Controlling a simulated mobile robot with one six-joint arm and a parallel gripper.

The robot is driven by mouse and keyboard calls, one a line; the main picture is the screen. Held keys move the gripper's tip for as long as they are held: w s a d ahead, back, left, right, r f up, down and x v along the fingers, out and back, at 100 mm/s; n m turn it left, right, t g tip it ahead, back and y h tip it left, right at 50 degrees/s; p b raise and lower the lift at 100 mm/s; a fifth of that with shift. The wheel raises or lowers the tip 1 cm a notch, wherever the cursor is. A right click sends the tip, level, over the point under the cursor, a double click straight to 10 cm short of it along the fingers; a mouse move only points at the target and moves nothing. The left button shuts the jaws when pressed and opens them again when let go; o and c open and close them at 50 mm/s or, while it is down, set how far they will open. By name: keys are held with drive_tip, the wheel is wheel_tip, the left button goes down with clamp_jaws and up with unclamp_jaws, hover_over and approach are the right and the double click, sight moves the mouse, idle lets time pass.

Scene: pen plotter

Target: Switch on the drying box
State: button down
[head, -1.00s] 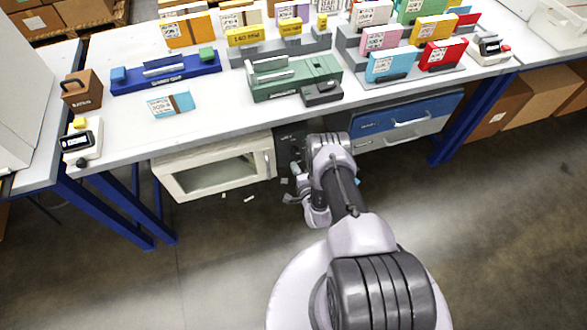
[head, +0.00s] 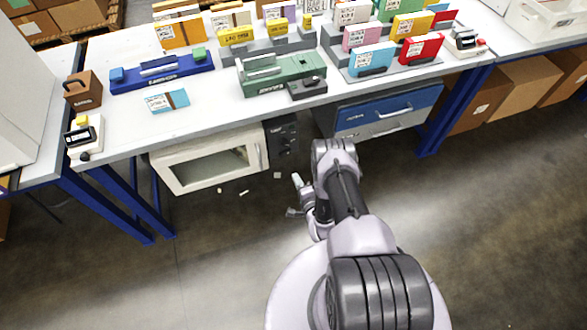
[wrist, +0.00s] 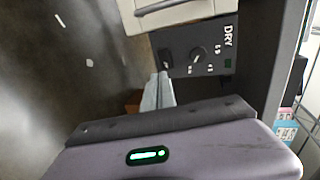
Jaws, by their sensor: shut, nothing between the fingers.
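The drying box (head: 208,160) is a white cabinet with a dark window, under the worktable. Its dark control panel (head: 281,140) is at its right end. In the wrist view the panel (wrist: 180,58) carries the word DRY, a round black knob (wrist: 198,53) and a small green spot at its right. I cannot tell whether that spot is lit, or which mark the knob points at. My gripper (wrist: 158,88) is shut and empty, its pale fingers below and left of the knob in the picture. In the head view my gripper (head: 298,182) is low in front of the panel.
The worktable (head: 215,108) above bears a green plotter (head: 275,75), a blue device (head: 165,72) and several coloured boxes. A blue drawer unit (head: 390,108) is right of the panel. Blue table legs (head: 130,205) stand at left. The floor in front is mostly clear, with small scraps.

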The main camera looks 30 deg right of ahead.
drive_tip(key=shift+v, duration=0.75)
drive_tip(key=shift+f, duration=0.1)
drive_tip(key=d+r+y, duration=0.1)
drive_tip(key=d+r+n+g+y, duration=0.1)
drive_tip(key=d+r+n+g, duration=0.1)
drive_tip(key=shift+w+r+y+b, duration=0.2)
drive_tip(key=shift+w+y+b, duration=0.1)
drive_tip(key=shift+y, duration=0.1)
drive_tip(key=shift+f, duration=0.1)
